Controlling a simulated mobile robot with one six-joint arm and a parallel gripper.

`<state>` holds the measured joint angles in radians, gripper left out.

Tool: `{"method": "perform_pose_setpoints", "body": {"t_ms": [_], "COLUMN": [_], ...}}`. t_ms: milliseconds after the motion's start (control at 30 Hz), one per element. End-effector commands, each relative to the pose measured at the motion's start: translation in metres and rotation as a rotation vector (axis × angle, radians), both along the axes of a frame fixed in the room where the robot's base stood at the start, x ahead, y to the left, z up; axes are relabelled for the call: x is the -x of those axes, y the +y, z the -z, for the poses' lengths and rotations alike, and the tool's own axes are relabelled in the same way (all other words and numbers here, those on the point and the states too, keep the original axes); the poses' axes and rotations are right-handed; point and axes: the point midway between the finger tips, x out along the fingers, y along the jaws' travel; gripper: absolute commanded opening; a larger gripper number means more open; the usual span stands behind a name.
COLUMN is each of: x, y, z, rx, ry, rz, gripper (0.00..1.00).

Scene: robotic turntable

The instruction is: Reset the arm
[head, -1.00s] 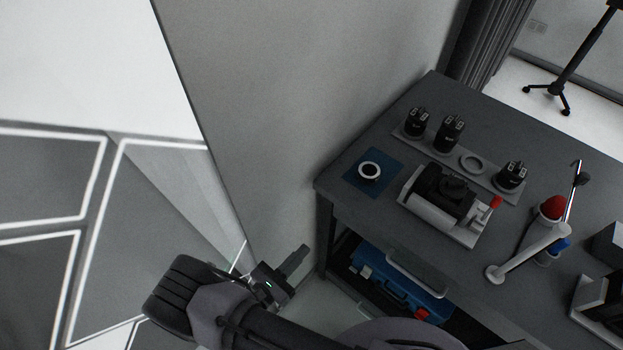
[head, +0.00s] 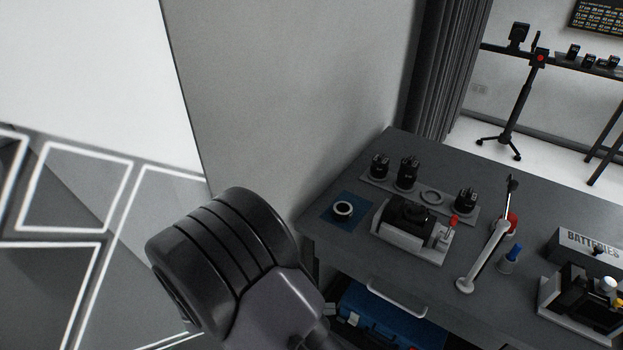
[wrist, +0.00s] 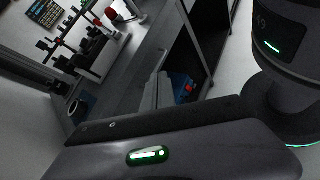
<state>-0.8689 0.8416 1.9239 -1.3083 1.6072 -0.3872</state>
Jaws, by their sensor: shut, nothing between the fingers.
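My arm (head: 235,265) fills the lower middle of the head view, folded close to the camera; its links hide most of my gripper there. In the wrist view my gripper's grey fingers (wrist: 158,92) show together, shut and empty, beyond the dark gripper body with a green light. They point toward the workbench's open front and touch nothing that I can see. The workbench (head: 345,258) is to the right of my arm in the head view.
On the bench are a black ring-topped piece on a blue mat (head: 325,216), a white-and-black device (head: 408,232), several black modules in a grey rack (head: 440,211) and a batteries box (head: 590,250). A blue case (head: 375,322) sits below. A grey wall (head: 290,100) stands behind.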

Motion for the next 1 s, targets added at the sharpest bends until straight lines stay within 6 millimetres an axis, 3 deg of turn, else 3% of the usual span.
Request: {"method": "perform_pose_setpoints", "body": {"t_ms": [100, 233, 400, 500, 700, 1000], "x": [0.015, 0.050, 0.086, 0.096, 0.101, 0.101], "y": [-0.035, -0.066, -0.078, -0.079, -0.079, -0.078], "z": [-0.053, -0.110, -0.170, -0.195, -0.217, -0.218], "rx": [-0.260, -0.637, -1.129, -1.351, -1.549, -1.556], "ry": [-0.096, -0.286, -0.631, -0.816, -0.988, -0.989], "rz": [0.299, 0.700, 1.143, 1.302, 1.418, 1.420], "gripper": [0.00, 0.00, 0.00, 0.00, 0.00, 0.00]}}
